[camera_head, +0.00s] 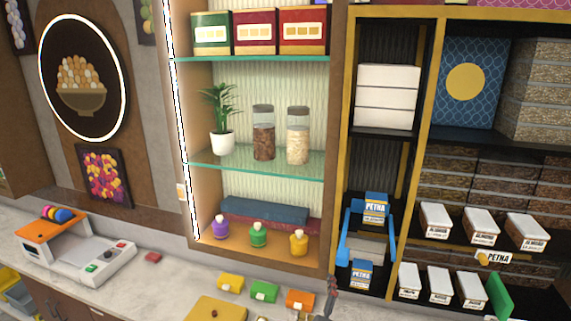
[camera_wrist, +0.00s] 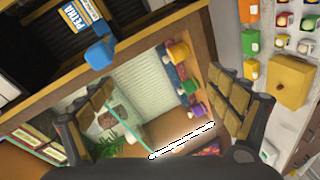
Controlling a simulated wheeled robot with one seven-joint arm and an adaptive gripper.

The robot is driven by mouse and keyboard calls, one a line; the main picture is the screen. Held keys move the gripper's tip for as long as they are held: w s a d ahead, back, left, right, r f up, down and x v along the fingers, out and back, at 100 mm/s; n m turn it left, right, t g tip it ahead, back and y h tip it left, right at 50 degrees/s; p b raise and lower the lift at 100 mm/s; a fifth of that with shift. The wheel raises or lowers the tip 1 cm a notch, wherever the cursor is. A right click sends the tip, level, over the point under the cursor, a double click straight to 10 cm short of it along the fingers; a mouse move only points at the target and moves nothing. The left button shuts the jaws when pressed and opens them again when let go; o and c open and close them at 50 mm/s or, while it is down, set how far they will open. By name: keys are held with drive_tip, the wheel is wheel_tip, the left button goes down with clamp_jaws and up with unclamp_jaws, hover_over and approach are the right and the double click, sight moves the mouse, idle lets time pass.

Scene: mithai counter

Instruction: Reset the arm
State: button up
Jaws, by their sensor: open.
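My gripper (camera_wrist: 160,84) shows in the wrist view with its two tan-padded fingers spread wide apart. It is open and nothing is between the pads. Through the gap I see the lit shelf niche (camera_head: 262,188), so the fingers point toward the shelving. In the wrist view the picture is turned, with the counter (camera_wrist: 283,130) at the right. In the head view only a small dark piece at the bottom edge, right of centre, may be part of my arm; I cannot tell.
Purple, green and yellow bottles (camera_head: 258,234) stand on the niche floor. Glass jars (camera_head: 298,136) and a potted plant (camera_head: 222,142) stand on a glass shelf. A scale-like machine (camera_head: 80,250), small coloured boxes (camera_head: 264,291) and a yellow box (camera_head: 216,309) are on the counter. PETHA boxes (camera_head: 375,206) sit right.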

drive_tip(key=s+a+f+m+g+y+b, duration=0.6)
drive_tip(key=s+a+f+g, duration=0.25)
drive_tip(key=s+f, duration=0.4)
drive_tip(key=s+d+f+m+h+b, duration=0.2)
drive_tip(key=s+d+f+b, duration=0.4)
drive_tip(key=d+b, duration=0.3)
drive_tip(key=s+d+f+m+g+h+b, duration=0.1)
drive_tip(key=s+d+f+m+b, duration=0.2)
drive_tip(key=b, duration=1.4)
drive_tip(key=shift+s+d+f+m+h+b, duration=0.35)
drive_tip(key=shift+s+d+f, duration=1.25)
drive_tip(key=shift+d+f, duration=1.5)
drive_tip(key=shift+r, duration=0.1)
